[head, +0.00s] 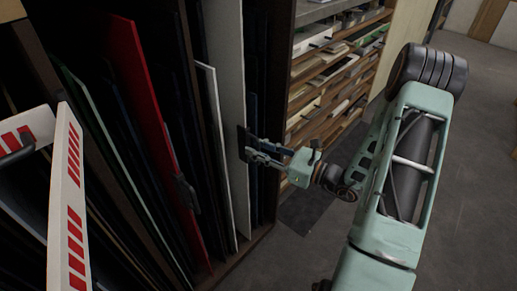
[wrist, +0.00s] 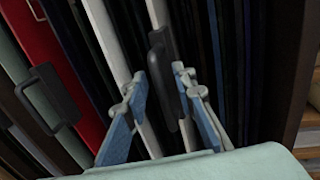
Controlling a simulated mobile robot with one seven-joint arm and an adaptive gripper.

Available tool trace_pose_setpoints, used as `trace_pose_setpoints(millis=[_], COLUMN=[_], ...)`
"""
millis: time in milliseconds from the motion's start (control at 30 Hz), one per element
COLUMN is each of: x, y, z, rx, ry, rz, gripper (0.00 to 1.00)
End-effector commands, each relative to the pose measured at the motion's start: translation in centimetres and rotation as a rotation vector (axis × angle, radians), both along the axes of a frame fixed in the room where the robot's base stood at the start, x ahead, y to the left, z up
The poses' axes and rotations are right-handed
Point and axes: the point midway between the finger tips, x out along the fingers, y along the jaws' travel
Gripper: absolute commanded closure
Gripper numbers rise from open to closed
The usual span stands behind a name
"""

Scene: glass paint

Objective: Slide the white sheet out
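The tall white sheet (head: 228,60) stands upright in the rack, with its edge facing out. A dark handle (head: 242,140) sits on that edge; it also shows in the wrist view (wrist: 160,50). My gripper (head: 252,150) is at the handle. In the wrist view my gripper (wrist: 161,78) is open, with one blue-grey finger on each side of the handle. There is a gap on the left; the right finger is close to the handle. I cannot tell whether it touches. The wrist view shows the white sheet's edge (wrist: 158,12) behind the handle.
A thinner, shorter white panel (head: 214,150) stands just left. A red panel (head: 145,95) with its own dark handle (head: 186,192) is further left, among several dark panels. A red-and-white striped barrier (head: 70,200) stands at the left front. Shelves (head: 335,75) are at right; open floor (head: 475,150) lies beyond my arm.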

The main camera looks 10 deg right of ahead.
Motion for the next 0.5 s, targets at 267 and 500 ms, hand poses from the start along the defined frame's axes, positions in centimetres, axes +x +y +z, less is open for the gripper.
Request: trace_pose_setpoints(millis=[267,500], x=[-0.03,-0.03], y=[-0.02,-0.02], z=[-0.01,-0.02], rx=[0.0,0.0], ry=[0.0,0.0], rz=[0.0,0.0], gripper=[1.0,1.0])
